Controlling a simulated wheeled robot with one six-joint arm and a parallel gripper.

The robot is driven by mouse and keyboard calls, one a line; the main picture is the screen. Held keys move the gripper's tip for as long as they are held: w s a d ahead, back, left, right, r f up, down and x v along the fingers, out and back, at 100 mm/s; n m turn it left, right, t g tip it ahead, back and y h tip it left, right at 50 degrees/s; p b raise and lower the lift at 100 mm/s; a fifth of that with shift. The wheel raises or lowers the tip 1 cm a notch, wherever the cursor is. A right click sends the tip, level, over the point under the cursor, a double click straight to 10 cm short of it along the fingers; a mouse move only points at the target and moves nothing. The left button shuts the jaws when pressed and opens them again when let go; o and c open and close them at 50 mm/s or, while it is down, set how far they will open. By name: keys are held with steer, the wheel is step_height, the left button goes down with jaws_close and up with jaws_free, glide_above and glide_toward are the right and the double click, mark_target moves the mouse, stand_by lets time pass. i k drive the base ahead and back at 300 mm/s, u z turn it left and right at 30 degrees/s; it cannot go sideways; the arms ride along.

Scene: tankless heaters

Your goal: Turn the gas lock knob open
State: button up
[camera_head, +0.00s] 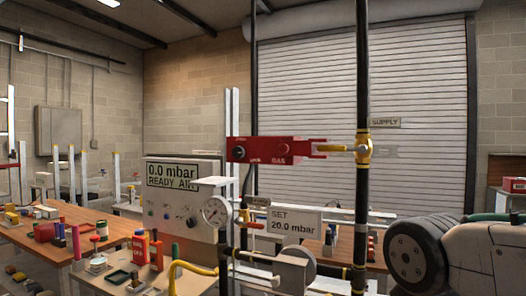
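A red lock box (262,150) with white "GAS" lettering is fixed in front of the roller shutter, left of a black vertical pipe (362,80). A round black knob (239,153) sits on the left of its face; its exact pointing direction is too small to tell. A yellow valve lever (335,148) runs level from the box's right end to a yellow valve body (364,148) on the pipe. My gripper's fingers are not in view, so nothing is seen touching the knob.
A panel reading "0.0 mbar READY AIR" (172,174) stands lower left, beside a round gauge (215,211). A "SET 20.0 mbar" sign (294,221) hangs below the box. A wooden bench (70,222) with coloured parts is at left. A large grey and black rounded body fills the lower right.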

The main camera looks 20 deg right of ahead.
mark_target(238, 152)
steer(key=z, duration=1.15)
steer(key=i, duration=0.65)
steer(key=u, duration=2.2)
